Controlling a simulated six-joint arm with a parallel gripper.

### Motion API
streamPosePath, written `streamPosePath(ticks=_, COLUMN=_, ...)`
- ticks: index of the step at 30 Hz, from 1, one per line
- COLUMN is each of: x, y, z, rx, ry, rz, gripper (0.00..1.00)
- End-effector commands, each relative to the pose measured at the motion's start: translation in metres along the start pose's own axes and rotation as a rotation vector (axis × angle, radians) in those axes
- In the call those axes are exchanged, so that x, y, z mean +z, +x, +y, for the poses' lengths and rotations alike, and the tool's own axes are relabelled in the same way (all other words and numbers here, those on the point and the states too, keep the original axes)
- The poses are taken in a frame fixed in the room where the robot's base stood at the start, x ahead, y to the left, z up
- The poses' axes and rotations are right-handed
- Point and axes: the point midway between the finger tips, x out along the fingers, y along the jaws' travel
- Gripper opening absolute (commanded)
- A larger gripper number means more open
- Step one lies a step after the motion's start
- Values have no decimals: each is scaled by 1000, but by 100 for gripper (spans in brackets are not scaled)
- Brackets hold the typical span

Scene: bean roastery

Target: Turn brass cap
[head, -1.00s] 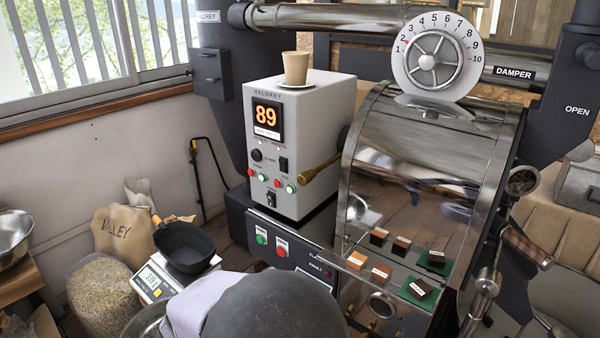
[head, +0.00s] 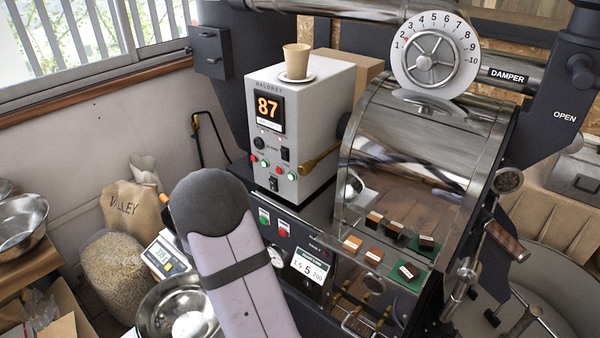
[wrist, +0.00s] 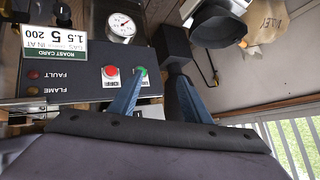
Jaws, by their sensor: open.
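My gripper (wrist: 158,72) shows only in the wrist view, upside down. Its two blue fingers stand apart and open, with nothing seen between them. The fingertips appear near the machine's front panel, beside the green button (wrist: 141,72) and red button (wrist: 110,71); I cannot tell whether they touch it. In the head view, a brass-coloured handle (head: 318,161) with a rounded end sticks out beside the grey control box (head: 315,105). I cannot tell whether this rounded end is the brass cap; no other clear brass cap shows. My grey arm fills the lower middle.
A paper cup (head: 296,60) stands on the control box. A roast card (head: 311,263) is on the front panel. A metal bowl (head: 180,310), a scale (head: 168,255) and a bean sack (head: 115,265) lie left.

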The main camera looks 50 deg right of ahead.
Motion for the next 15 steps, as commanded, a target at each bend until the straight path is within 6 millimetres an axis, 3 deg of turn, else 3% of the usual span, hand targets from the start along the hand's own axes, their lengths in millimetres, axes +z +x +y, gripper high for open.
streamPosePath(ticks=1, x=-29, y=-1, z=3, rx=26, ry=40, rz=102, gripper=44)
streamPosePath(ticks=3, x=-67, y=-7, z=14, rx=76, ry=89, rz=246, gripper=44)
streamPosePath(ticks=6, x=-112, y=-24, z=34, rx=162, ry=139, rz=434, gripper=44)
streamPosePath(ticks=9, x=-144, y=-47, z=56, rx=249, ry=160, rz=587, gripper=44)
streamPosePath(ticks=15, x=-179, y=-87, z=79, rx=361, ry=141, rz=791, gripper=44)
